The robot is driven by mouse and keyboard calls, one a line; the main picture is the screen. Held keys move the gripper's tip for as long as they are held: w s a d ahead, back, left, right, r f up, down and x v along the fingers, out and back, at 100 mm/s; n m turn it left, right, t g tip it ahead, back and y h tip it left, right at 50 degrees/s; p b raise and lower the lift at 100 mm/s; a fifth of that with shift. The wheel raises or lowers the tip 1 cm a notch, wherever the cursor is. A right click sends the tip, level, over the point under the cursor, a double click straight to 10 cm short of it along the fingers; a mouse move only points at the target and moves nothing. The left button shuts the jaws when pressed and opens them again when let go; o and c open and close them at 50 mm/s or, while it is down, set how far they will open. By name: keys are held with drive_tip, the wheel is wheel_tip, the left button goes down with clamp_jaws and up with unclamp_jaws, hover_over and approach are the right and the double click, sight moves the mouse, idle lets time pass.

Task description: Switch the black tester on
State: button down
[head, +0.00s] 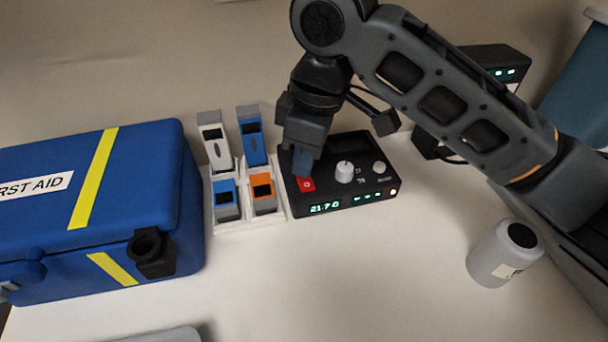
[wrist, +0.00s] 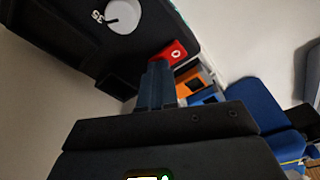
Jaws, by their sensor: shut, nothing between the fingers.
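The black tester (head: 335,190) stands on the white table, right of the rack. Its display glows green and reads about 21.70, with more lit green marks beside it. A red switch (head: 306,185) sits at the left of its top face, and a white knob (head: 345,172) sits in the middle. My gripper (head: 302,163) points down with its fingertips at the red switch, touching it or just above; I cannot tell which. In the wrist view the shut, empty fingers (wrist: 157,85) end beside the red switch (wrist: 172,53), and the white knob (wrist: 123,15) shows beyond.
A white rack (head: 248,219) with several blue, white and orange devices stands close left of the tester. A blue first aid case (head: 90,210) is farther left. The front middle of the table is clear.

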wheel_tip(320, 180, up, 7)
drive_tip(key=p, duration=0.6)
drive_tip(key=shift+p, duration=0.3)
drive_tip(key=shift+f, duration=0.1)
